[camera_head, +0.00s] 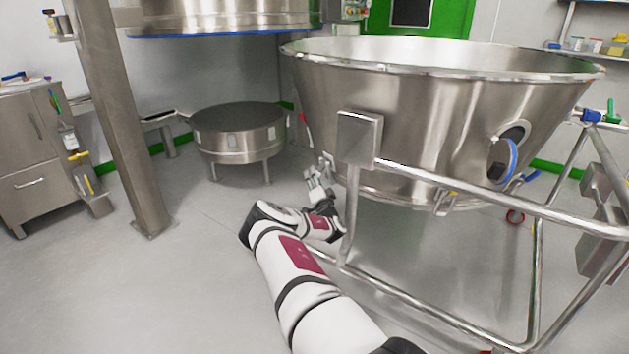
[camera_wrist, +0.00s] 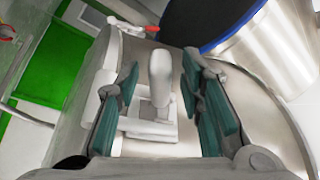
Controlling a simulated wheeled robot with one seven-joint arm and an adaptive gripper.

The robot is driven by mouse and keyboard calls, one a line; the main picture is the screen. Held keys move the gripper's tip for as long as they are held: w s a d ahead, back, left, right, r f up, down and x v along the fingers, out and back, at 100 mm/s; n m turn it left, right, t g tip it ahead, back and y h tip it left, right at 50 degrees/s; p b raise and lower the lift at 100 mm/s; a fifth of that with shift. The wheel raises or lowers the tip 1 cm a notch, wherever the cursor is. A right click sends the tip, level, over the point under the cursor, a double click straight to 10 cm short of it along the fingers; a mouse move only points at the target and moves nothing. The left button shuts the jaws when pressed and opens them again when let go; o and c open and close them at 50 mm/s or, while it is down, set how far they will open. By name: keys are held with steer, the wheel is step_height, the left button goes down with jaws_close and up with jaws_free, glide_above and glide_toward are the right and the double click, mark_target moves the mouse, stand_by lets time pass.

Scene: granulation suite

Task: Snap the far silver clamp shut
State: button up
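In the wrist view a silver clamp (camera_wrist: 160,75) with a rounded upright lever on a flat metal base sits on the steel surface. My gripper (camera_wrist: 161,88) is open, with a dark green finger pad on each side of the lever. A gap shows on both sides, so the lever does not look gripped. In the head view my gripper (camera_head: 321,190) is low at the left side of the big steel bowl (camera_head: 430,110). The clamp there is small and partly hidden by my gripper. Another silver clamp (camera_head: 445,203) shows on the bowl's lower front rim.
A tubular steel frame (camera_head: 480,205) with a box-shaped bracket (camera_head: 359,138) stands close to the right of my arm. A round port with a blue rim (camera_head: 503,160) is on the bowl. A low steel drum (camera_head: 238,132) stands behind left. The floor at left is free.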

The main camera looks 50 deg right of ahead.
steer(key=shift+c, duration=0.2)
jaws_close()
steer(key=shift+r+p, duration=0.1)
steer(key=shift+p, duration=0.2)
steer(key=m+p, duration=0.1)
steer(key=r+m+g+p, duration=0.1)
steer(key=p, duration=0.1)
steer(key=shift+a+r+m, duration=0.2)
steer(key=shift+a+m, duration=0.05)
steer(key=shift+m, duration=0.15)
steer(key=r+m+g+p, duration=0.1)
steer(key=m+p, duration=0.1)
steer(key=r+m+p, duration=0.1)
steer(key=m+p, duration=0.1)
steer(key=shift+w+a+g, duration=0.15)
steer(key=shift+a+g, duration=0.25)
steer(key=r+m+p, duration=0.1)
steer(key=r+m+y, duration=0.1)
steer(key=m, duration=0.1)
steer(key=shift+m+g+p, duration=0.3)
steer(key=shift+g+p, duration=0.05)
steer(key=shift+g, duration=0.05)
steer(key=shift+d+r+m+g+y+p, duration=0.15)
steer(key=shift+r+m+g+y+p, duration=0.4)
steer(key=shift+m, duration=0.85)
steer(key=shift+r+y, duration=0.15)
steer(key=shift+y, duration=0.1)
